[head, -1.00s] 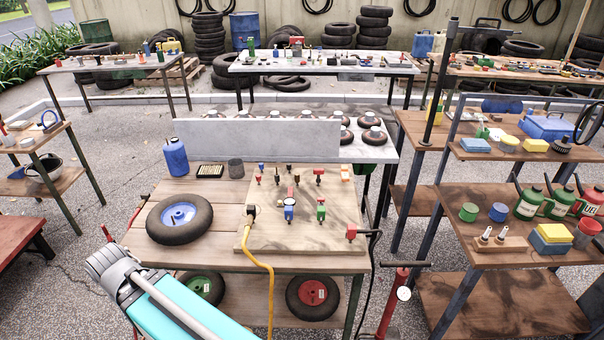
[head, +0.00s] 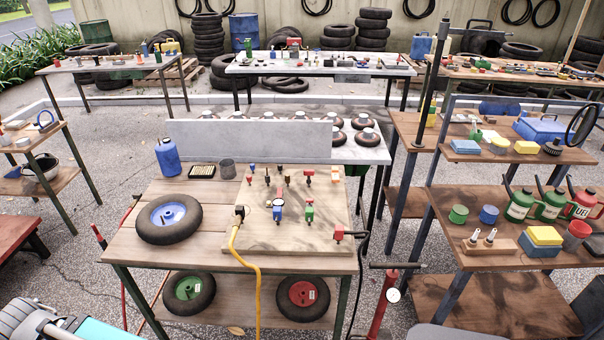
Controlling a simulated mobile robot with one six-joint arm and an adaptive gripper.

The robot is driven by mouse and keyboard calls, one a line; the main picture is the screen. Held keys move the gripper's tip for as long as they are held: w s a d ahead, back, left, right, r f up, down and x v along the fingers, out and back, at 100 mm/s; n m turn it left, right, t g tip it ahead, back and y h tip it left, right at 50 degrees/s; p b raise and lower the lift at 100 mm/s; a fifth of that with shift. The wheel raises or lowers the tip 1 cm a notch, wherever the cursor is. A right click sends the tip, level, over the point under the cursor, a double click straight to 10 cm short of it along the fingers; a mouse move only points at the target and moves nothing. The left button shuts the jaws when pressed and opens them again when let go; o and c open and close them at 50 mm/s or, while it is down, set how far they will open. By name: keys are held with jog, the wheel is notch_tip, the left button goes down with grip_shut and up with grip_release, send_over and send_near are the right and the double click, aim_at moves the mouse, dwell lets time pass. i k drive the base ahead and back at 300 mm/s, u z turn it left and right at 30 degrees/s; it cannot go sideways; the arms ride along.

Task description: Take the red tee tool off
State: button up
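A pale wooden board (head: 330,240) lies on the bench and carries several small tools and fittings. A small red T-shaped piece (head: 308,176) stands upright near the back right of the board, and looks like the red tee tool. Another small red upright piece (head: 280,192) is near the middle, behind a blue round fitting (head: 278,210). A green fitting with a red top (head: 309,210) stands to its right. These pieces are too small to tell how they are seated. My gripper is not in view; only part of my arm shows at the bottom left, well away from the board.
A red pump (head: 383,305) stands at the right front. A loaded shelf (head: 490,260) is further right.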

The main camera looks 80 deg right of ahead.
aim_at(308, 172)
jog(key=z, duration=0.05)
jog(key=k, duration=1.2)
jog(key=z, duration=1.95)
jog(key=i, duration=0.2)
jog(key=z, duration=0.25)
